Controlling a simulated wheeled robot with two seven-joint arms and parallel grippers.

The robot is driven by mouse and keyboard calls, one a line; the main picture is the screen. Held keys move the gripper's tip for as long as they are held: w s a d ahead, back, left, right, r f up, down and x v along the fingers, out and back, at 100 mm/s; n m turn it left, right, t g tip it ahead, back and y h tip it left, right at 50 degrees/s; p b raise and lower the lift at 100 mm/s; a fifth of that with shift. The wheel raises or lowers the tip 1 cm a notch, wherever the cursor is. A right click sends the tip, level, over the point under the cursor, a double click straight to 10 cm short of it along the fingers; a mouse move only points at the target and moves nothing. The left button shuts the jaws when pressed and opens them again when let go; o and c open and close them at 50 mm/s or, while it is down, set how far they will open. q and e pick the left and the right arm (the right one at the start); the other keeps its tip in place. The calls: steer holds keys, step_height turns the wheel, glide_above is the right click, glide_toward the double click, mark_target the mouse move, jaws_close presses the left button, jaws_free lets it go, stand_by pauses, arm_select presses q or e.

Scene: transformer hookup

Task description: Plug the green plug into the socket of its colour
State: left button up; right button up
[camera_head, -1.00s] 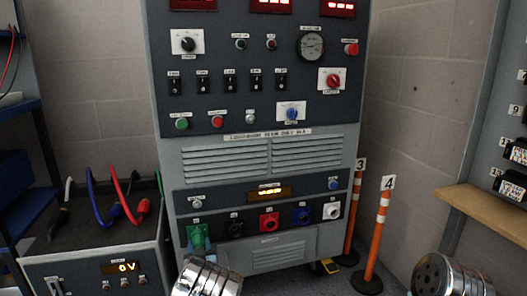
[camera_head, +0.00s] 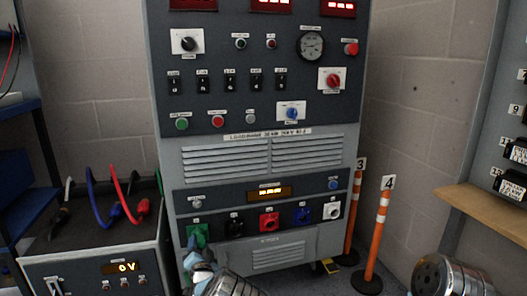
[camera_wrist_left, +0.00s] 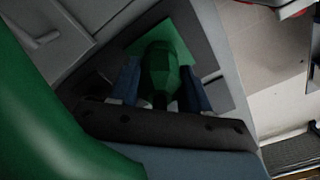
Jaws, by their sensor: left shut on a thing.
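The green socket (camera_head: 198,231) is at the left end of the socket row low on the grey cabinet. My left gripper (camera_head: 197,257) is right in front of it, low in the head view. In the left wrist view, the left gripper (camera_wrist_left: 160,84) is shut on the green plug (camera_wrist_left: 160,66). The plug's front end points at the green socket plate (camera_wrist_left: 191,42) and overlaps it in view. I cannot tell how deep the plug sits. A thick green cable (camera_wrist_left: 45,120) fills the left foreground. My right gripper is out of view.
Black (camera_head: 235,227), red (camera_head: 269,222), blue (camera_head: 302,216) and white (camera_head: 332,210) sockets continue the row to the right. A bench unit (camera_head: 95,240) with coloured cables stands at left. Orange posts (camera_head: 377,238) stand right of the cabinet.

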arm_select(q)
steer(key=m, duration=0.4)
steer(key=shift+w+a+r, duration=0.25)
steer(key=shift+r, duration=0.05)
steer(key=shift+r+m+b, duration=0.15)
steer(key=shift+m+b, duration=0.15)
steer(key=shift+m, duration=0.1)
jaws_close()
steer(key=o, duration=1.4)
jaws_free()
steer(key=shift+a, duration=0.1)
steer(key=shift+c, duration=0.2)
steer(key=shift+s, duration=0.3)
steer(key=shift+d+f+v, duration=0.15)
steer(key=shift+v, duration=1)
steer(key=shift+d+f+v, duration=0.1)
steer(key=shift+f+v, duration=0.1)
steer(key=shift+v, duration=0.9)
